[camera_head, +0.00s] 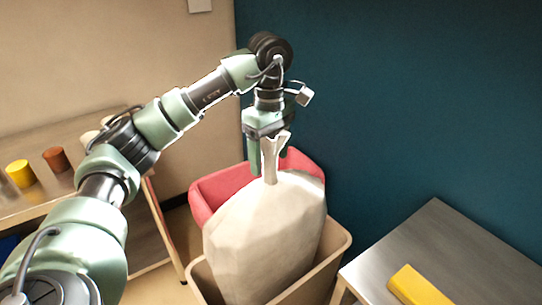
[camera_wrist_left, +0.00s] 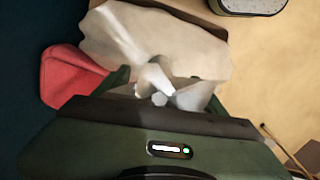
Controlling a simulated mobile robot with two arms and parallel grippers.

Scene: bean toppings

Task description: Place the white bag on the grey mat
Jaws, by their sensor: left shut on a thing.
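The white bag (camera_head: 264,232) is a large, full, off-white sack with a twisted neck. My left gripper (camera_head: 270,150) is shut on the neck at its top, and the bag hangs upright below it. The bag also shows in the left wrist view (camera_wrist_left: 185,45), with its bunched neck between the fingers. In the head view its lower part is inside or just in front of a tan bin; I cannot tell whether it touches the bottom. I cannot make out a grey mat for certain. My right gripper is not in view.
The tan bin (camera_head: 338,243) surrounds the bag's lower part in the picture. A red bin (camera_head: 208,188) is behind it. A metal-topped table (camera_head: 447,238) with a yellow block (camera_head: 417,287) is at right. A left shelf holds cups, including a yellow one (camera_head: 20,173). A teal wall stands behind.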

